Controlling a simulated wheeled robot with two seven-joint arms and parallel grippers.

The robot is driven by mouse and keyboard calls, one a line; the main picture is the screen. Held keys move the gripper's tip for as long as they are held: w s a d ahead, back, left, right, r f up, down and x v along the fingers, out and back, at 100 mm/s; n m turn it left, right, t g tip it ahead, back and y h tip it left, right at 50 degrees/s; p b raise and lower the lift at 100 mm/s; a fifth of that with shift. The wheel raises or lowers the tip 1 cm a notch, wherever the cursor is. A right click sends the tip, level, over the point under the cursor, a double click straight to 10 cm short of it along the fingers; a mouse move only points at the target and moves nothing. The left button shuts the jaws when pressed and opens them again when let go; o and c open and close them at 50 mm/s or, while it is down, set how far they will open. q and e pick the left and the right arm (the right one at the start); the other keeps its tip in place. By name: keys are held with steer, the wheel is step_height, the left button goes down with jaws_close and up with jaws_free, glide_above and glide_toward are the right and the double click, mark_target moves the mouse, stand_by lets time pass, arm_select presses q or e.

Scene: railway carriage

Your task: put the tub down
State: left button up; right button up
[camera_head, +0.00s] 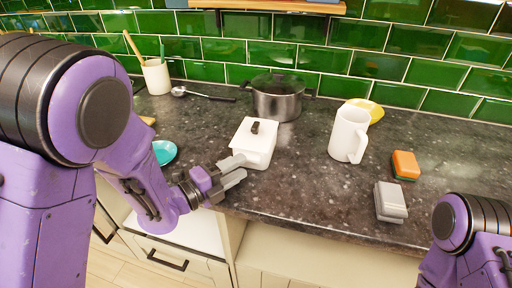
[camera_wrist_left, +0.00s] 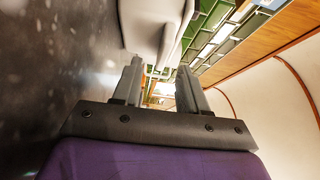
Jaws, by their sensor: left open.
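A white lidded tub (camera_head: 254,146) with a dark knob on its lid stands upright on the dark counter. My left gripper (camera_head: 236,172) is at the tub's front left side, low over the counter edge. In the left wrist view the gripper's two fingers (camera_wrist_left: 160,88) are apart, with the white tub (camera_wrist_left: 155,25) just beyond their tips. The fingers look close to the tub; I cannot tell whether they touch it. Of my right arm only a purple part shows at the lower right; its gripper is out of view.
A steel pot (camera_head: 277,100) stands behind the tub, with a ladle (camera_head: 205,95) to its left. A white jug (camera_head: 348,135), yellow dish (camera_head: 366,108), orange sponge (camera_head: 405,165) and grey-white box (camera_head: 390,202) are to the right. A teal dish (camera_head: 164,152) is left. Counter between tub and jug is clear.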

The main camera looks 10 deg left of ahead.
arm_select(q)
steer(key=x, duration=0.3)
steer(key=shift+r+p, duration=0.15)
steer(key=shift+p, duration=0.2)
jaws_close()
stand_by(1.0)
